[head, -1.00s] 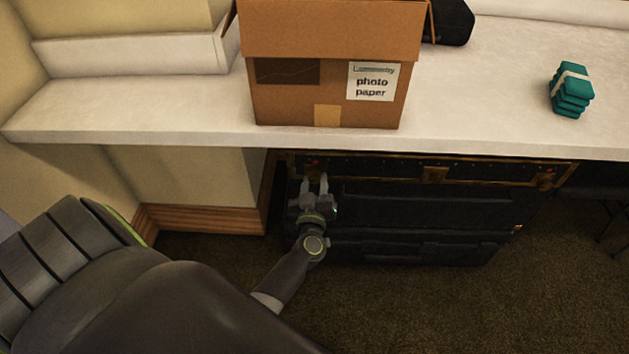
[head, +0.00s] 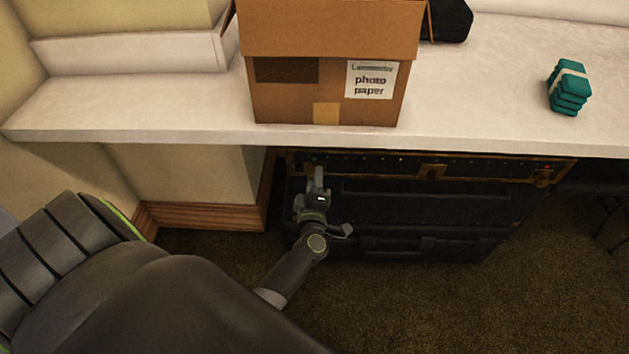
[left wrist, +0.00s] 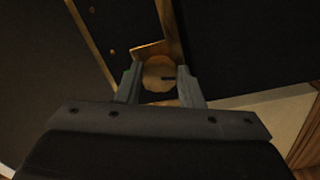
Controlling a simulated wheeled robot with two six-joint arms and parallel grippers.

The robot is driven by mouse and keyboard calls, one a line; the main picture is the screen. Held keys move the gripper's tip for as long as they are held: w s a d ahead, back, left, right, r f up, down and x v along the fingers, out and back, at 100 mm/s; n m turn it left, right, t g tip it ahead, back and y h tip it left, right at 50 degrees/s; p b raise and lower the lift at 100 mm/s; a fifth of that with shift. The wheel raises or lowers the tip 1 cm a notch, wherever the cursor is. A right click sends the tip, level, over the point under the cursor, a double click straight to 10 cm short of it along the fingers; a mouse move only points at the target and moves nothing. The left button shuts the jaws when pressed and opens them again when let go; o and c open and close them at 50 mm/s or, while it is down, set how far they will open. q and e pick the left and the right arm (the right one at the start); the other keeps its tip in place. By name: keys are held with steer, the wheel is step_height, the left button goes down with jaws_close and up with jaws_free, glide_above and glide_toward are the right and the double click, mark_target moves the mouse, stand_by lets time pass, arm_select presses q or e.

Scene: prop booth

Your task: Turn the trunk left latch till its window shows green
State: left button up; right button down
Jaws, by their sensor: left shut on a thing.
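The black trunk (head: 410,210) with brass edging stands under the counter. My left gripper (head: 318,174) is at the upper left of its front, over the left latch. In the left wrist view, the left latch (left wrist: 158,73) is a round brass knob with a dark slot, between the fingers of my left gripper (left wrist: 160,88), which is shut on it. My right gripper is out of view.
A cardboard box (head: 285,105) labelled photo paper stands on the white counter (head: 470,125), whose front edge overhangs the trunk. A strapped teal stack (head: 569,88) lies at the right. A wall with wooden skirting (head: 205,217) is left of the trunk. Carpet is clear in front.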

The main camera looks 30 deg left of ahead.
arm_select(q)
steer(key=shift+n, duration=0.6)
steer(key=o, duration=1)
